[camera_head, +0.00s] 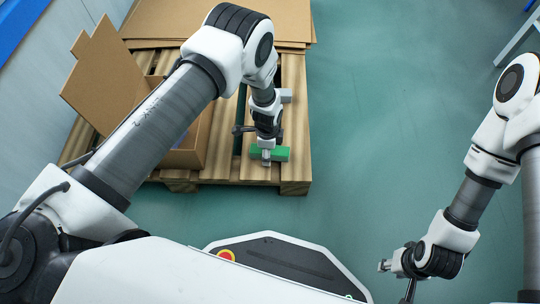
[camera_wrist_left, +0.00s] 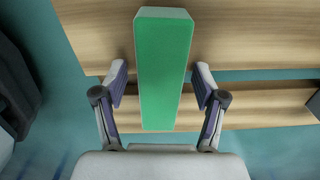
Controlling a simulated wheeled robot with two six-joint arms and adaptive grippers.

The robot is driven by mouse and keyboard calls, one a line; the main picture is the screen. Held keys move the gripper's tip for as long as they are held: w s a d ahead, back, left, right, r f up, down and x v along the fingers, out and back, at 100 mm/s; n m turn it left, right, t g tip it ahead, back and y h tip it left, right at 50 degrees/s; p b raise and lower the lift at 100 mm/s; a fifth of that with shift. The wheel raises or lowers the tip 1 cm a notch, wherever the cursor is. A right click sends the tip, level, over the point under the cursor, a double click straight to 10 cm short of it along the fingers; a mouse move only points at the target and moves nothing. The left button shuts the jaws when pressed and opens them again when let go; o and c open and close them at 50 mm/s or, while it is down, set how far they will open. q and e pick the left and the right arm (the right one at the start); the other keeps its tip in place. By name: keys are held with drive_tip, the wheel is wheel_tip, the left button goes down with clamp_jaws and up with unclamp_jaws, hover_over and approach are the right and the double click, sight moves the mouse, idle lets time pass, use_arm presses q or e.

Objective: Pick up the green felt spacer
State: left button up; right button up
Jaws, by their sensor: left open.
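The green felt spacer (camera_head: 281,154) is a long green block at the near edge of the wooden pallet. In the left wrist view the spacer (camera_wrist_left: 163,50) runs lengthwise between the two fingers of my left gripper (camera_wrist_left: 160,78). The fingers are spread, with a visible gap on each side of the spacer. In the head view my left gripper (camera_head: 267,154) is over the spacer and hides part of it. My right gripper (camera_head: 392,264) is over the floor at the lower right, away from the pallet; its finger opening is not clear.
The slatted pallet (camera_head: 297,172) has gaps between its boards. An open cardboard box (camera_head: 187,158) stands on it left of the spacer, and flat cardboard sheets (camera_head: 280,20) lie at the back. The green floor (camera_head: 385,130) right of the pallet is clear.

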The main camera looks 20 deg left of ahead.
use_arm(q)
drive_tip(key=shift+r, duration=0.2)
drive_tip(key=c, duration=0.9)
drive_tip(key=shift+c, duration=0.2)
